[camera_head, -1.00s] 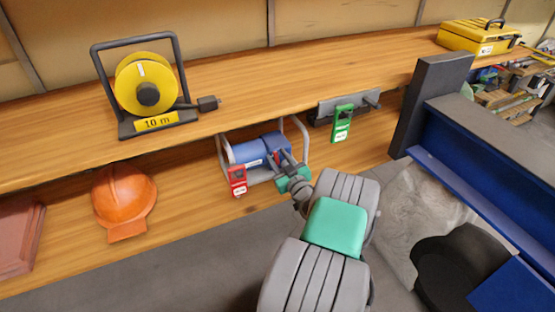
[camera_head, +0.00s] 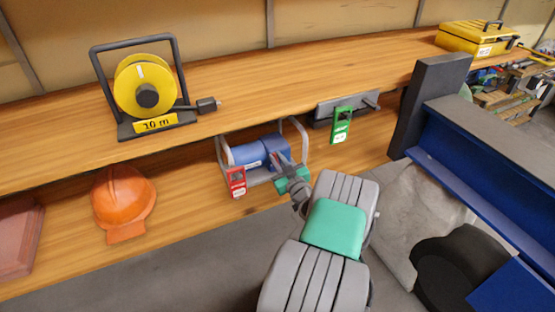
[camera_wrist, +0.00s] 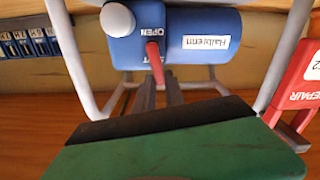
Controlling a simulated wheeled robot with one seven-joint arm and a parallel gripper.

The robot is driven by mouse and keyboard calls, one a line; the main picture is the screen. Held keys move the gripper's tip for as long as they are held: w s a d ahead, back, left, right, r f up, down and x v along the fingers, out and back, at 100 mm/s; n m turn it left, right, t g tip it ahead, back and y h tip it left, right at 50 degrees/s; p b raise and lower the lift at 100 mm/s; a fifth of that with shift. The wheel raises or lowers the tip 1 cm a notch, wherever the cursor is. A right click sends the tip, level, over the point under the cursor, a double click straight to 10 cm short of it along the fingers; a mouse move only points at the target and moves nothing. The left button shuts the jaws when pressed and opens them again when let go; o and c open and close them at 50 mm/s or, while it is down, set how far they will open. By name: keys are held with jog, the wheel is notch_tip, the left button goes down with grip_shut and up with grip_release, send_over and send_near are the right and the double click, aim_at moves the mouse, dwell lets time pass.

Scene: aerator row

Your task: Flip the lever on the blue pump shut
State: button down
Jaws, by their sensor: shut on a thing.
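The blue pump (camera_head: 248,154) sits in a grey tube frame on the lower shelf. In the wrist view the pump body (camera_wrist: 205,62) fills the top middle, with a white name label and the words OPEN and, partly covered, SHUT. Its red lever (camera_wrist: 154,58) points down in the picture, over the lower word. My gripper (camera_wrist: 158,84) is shut on the lever's lower end; the fingertips partly hide that end. In the head view my gripper (camera_head: 278,160) reaches the pump's right end, and the lever is too small to make out clearly.
A red REPAIR tag (camera_head: 236,181) hangs at the frame's front left; it also shows in the wrist view (camera_wrist: 298,92). A green tag (camera_head: 341,125) hangs right. The upper shelf (camera_head: 240,95) overhangs the pump. An orange helmet (camera_head: 124,200) lies left.

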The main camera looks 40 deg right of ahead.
jog(key=shift+d+f+m+b, duration=0.1)
jog(key=shift+d+m+b, duration=0.1)
jog(key=shift+m+b, duration=0.15)
jog(key=shift+s+d+m, duration=0.1)
jog(key=shift+d+m, duration=0.2)
jog(key=shift+m, duration=0.55)
jog(key=c, duration=1.4)
grip_release()
jog(key=shift+s, duration=0.15)
